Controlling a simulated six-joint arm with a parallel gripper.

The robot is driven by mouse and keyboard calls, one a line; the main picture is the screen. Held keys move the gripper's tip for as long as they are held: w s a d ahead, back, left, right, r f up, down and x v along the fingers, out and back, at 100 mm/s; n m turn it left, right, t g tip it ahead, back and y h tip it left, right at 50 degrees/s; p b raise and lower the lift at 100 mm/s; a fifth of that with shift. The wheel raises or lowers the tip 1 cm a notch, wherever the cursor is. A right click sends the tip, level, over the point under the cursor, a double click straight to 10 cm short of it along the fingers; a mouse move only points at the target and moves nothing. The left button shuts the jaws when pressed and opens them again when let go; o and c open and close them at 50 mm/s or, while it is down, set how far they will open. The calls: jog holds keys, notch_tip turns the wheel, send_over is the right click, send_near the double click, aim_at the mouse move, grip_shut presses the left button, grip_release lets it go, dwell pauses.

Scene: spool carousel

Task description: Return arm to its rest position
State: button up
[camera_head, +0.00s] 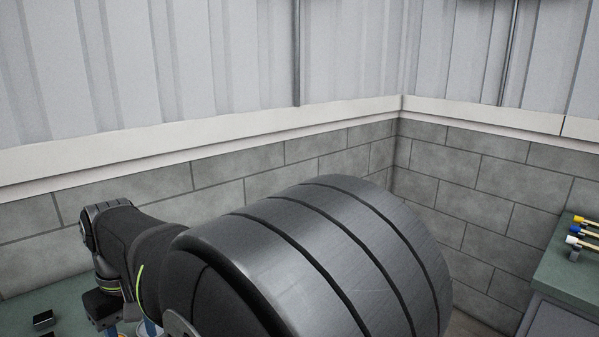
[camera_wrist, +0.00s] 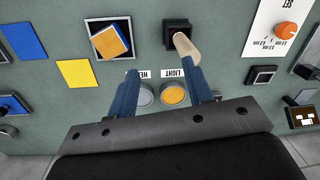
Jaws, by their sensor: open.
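My arm fills the lower middle of the head view, stretching to the left over a green bench. In the head view the fingers are mostly hidden at the bottom edge.
In the wrist view, a black tray (camera_wrist: 93,24) holds an orange and blue block. Yellow and blue squares lie left; a white card (camera_wrist: 270,28) with an orange knob and several black fixtures lie right. Block walls stand behind; another bench (camera_head: 570,262) with several coloured-end rods is right.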

jog(key=w+d+f+m+y, duration=0.1)
jog(key=w+d+m+y, duration=0.2)
jog(key=d+m, duration=0.9)
jog(key=w, duration=0.3)
jog(key=shift+w+y, duration=0.15)
jog(key=shift+y, duration=0.15)
